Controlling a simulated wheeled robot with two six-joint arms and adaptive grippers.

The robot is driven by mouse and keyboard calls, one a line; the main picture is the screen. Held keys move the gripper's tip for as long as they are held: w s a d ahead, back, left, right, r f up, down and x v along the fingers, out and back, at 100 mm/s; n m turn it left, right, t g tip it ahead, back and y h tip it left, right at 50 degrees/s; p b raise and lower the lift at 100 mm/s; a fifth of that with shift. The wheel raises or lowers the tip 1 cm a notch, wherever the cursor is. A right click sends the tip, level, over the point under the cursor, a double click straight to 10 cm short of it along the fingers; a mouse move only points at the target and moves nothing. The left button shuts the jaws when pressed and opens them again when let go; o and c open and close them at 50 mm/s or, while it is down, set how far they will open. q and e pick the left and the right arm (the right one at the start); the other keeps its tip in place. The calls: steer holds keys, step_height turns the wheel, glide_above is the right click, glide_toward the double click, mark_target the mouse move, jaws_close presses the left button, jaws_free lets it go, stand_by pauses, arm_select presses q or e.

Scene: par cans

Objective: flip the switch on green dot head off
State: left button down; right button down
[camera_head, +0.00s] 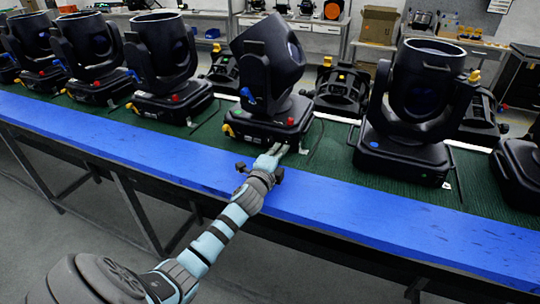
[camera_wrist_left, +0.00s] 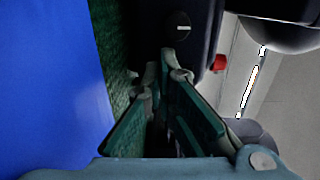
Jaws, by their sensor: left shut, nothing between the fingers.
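Several black moving-head lights stand in a row on the table. The middle head (camera_head: 267,70) is tilted, and its base (camera_head: 268,122) has blue, yellow and red parts. My left gripper (camera_head: 282,149) is at the lower front edge of the middle base, shut and empty. In the left wrist view its fingers (camera_wrist_left: 165,75) point towards a dark base with a round part (camera_wrist_left: 180,27) bearing a white mark and a red knob (camera_wrist_left: 218,63). I cannot tell whether the fingertips touch the base. My right gripper is not in view.
A blue strip (camera_head: 130,142) runs along the table's front edge, with green mat (camera_head: 330,160) behind it. Another head (camera_head: 415,95) stands to the right, and one (camera_head: 165,60) to the left. More heads stand behind. A cardboard box (camera_head: 379,24) is in the background.

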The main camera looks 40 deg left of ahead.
arm_select(q)
steer(key=shift+s+d+r, duration=0.1)
steer(key=shift+d+r, duration=0.05)
steer(key=v, duration=1.1)
steer(key=shift+s, duration=0.4)
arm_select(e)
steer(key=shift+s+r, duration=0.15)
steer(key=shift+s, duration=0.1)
